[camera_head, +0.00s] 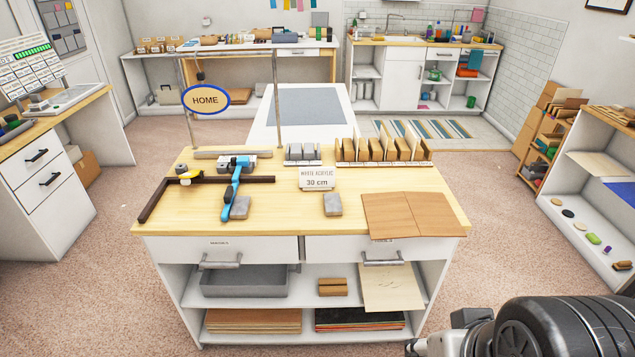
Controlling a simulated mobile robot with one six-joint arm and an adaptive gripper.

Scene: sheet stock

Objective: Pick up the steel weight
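Two small grey blocks that look like steel weights lie on the wooden top of the white workbench (290,222). One grey block (240,208) lies at the left, close to the lower end of a blue bar tool (233,188). The other grey block (332,203) lies near the middle, just in front of a sign reading "WHITE ACRYLIC 30 cm" (318,179). My gripper (440,342) is only partly seen at the bottom right, beyond the bench's front right corner and apart from both blocks. Its fingers are too cut off to judge.
Brown sheets (412,215) lie at the bench's right front. A dark L-shaped square (160,197) lies at the left. Upright wood pieces (385,149) and grey blocks (302,152) stand along the back. Carpet is free around the bench.

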